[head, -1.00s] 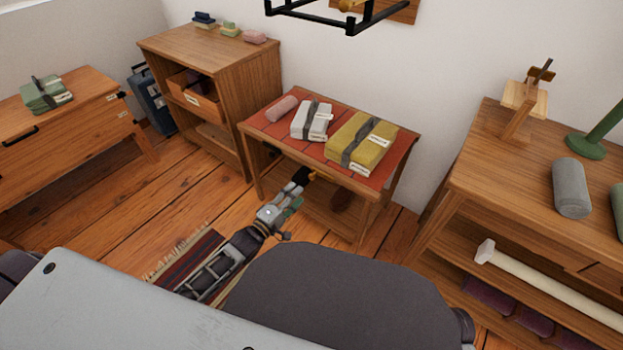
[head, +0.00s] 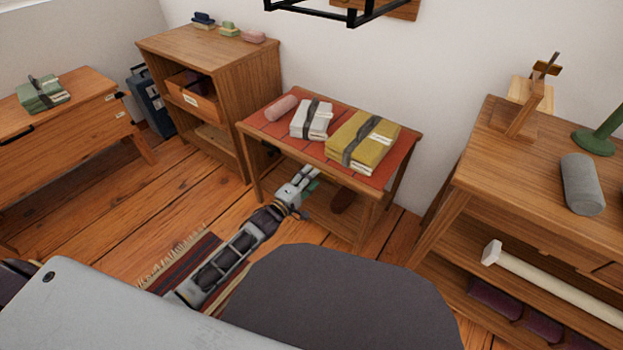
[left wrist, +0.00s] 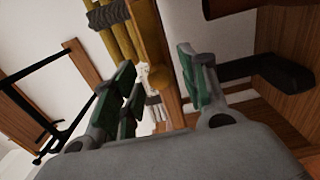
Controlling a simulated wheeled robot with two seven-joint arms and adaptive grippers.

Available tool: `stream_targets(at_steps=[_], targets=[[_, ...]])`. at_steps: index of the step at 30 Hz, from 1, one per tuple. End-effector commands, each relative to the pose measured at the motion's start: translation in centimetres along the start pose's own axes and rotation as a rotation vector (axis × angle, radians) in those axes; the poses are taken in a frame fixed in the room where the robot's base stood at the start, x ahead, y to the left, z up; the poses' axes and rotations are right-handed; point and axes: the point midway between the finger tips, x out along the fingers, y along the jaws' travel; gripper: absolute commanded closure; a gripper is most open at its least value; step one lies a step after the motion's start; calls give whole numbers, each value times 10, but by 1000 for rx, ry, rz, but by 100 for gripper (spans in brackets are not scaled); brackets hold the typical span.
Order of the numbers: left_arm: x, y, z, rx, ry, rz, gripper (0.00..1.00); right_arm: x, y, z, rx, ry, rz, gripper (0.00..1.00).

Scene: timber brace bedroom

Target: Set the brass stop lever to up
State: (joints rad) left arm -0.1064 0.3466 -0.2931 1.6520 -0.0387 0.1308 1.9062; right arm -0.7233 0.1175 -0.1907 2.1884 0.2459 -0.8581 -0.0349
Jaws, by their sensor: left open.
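A small brass-coloured knob (left wrist: 158,77), likely the end of the stop lever, shows in the left wrist view against the wooden edge of the small red-topped table (head: 262,125). My left gripper (head: 312,178) is open at the front of this table, below its top. In the left wrist view its green-padded fingers (left wrist: 157,88) stand either side of the knob, with a gap on the right; I cannot tell whether they touch it. The gripper hides the lever in the head view, and its up or down setting cannot be made out. My right gripper is not in view.
A dark bar (left wrist: 268,73) lies right of my fingers. A black wall frame (head: 335,12) hangs above. Floor left of the table is clear.

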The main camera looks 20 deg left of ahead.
Motion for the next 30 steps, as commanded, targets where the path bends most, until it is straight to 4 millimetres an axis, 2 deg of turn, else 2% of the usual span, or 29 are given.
stream_targets(at_steps=[6, 18, 28, 30], targets=[[12, -1, 0, -1, 0, 0, 56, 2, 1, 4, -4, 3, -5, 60], [14, 0, 0, -1, 0, -1, 56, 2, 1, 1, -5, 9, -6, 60], [14, 0, 0, 0, 0, -1, 99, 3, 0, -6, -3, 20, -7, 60], [14, 0, 0, 0, 0, -1, 100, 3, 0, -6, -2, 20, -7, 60]])
